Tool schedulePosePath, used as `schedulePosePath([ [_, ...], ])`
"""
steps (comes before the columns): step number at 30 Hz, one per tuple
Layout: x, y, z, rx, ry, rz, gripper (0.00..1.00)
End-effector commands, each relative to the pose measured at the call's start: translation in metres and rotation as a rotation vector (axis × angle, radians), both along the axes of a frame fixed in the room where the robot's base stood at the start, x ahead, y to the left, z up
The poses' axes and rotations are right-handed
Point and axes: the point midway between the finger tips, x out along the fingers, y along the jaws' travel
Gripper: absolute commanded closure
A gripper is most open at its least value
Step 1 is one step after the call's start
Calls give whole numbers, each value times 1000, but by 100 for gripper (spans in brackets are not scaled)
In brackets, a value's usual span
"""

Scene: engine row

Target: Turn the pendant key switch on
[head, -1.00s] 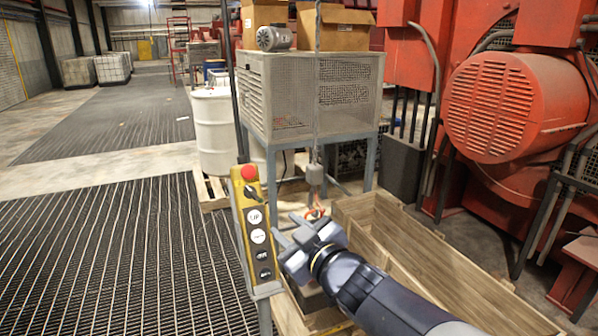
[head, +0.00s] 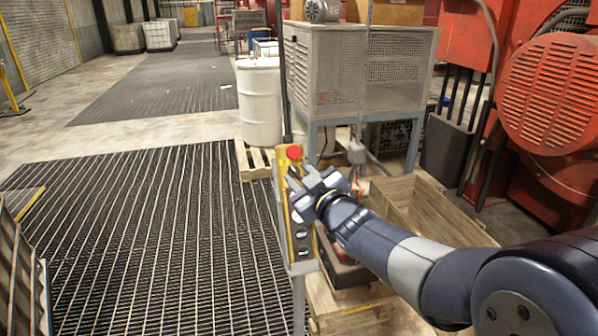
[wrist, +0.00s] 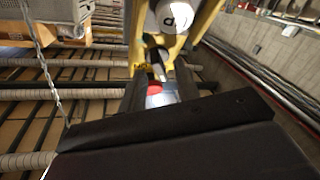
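The yellow pendant (head: 284,215) stands upright at the middle of the head view, with a red button (head: 294,152) on top and a column of controls below. My gripper (head: 292,181) is at the pendant's upper face, just below the red button, and covers part of it. In the wrist view the yellow pendant housing (wrist: 143,50) and a white button (wrist: 174,14) show beyond the dark fingers of my gripper (wrist: 160,84). The fingers stand apart. A small dark and silver part (wrist: 157,72), perhaps the key, shows between them; its contact and position are unclear.
A white drum (head: 258,105) and a grey mesh cabinet (head: 335,75) stand behind. Red machinery (head: 555,90) fills the right.

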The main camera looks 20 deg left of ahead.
Motion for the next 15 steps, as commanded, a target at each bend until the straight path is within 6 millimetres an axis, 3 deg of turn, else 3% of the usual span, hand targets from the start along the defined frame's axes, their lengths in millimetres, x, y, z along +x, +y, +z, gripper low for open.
schedulePosePath([
  [12, 5, 6, 0, -1, -1, 0, 69],
  [15, 5, 5, 0, -1, -1, 0, 76],
])
